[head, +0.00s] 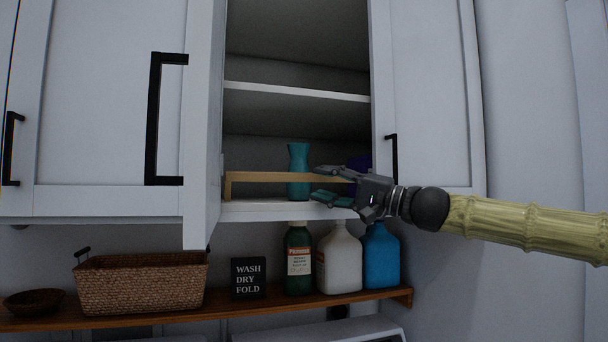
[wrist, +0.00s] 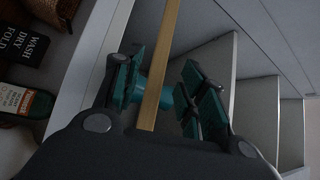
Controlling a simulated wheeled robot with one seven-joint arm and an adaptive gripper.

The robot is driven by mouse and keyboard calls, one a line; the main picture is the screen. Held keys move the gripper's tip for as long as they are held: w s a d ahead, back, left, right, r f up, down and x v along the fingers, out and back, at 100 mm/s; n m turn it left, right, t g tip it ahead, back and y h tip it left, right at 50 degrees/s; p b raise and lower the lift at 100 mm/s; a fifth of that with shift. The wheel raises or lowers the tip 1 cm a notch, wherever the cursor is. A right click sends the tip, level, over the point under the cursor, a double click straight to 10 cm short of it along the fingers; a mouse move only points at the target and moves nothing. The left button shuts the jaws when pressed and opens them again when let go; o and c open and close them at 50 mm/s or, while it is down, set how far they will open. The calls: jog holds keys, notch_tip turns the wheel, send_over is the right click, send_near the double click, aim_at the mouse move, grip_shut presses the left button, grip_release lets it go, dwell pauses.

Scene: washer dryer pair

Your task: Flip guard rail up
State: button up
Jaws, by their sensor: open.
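The guard rail (head: 258,176) is a thin light-wood bar running level across the lower front of the open cabinet, a little above the shelf floor, with a short piece going down at its left end. My gripper (head: 318,183) is open at the right part of the rail, one finger above it and one below. In the wrist view the rail (wrist: 168,50) passes between the spread teal finger pads of my gripper (wrist: 160,92). There is a gap on both sides, so I see no grip on it. The rail's right end is hidden behind my gripper.
A teal vase (head: 298,160) stands in the cabinet by the rail; a purple object (head: 361,161) is partly hidden behind my gripper. The cabinet door (head: 203,110) stands open at left. Below, a wooden shelf (head: 215,310) holds bottles, a sign and a basket (head: 140,285).

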aim_at(303, 178)
jog(key=shift+p+x, duration=0.85)
jog(key=shift+x, duration=1.85)
grip_shut()
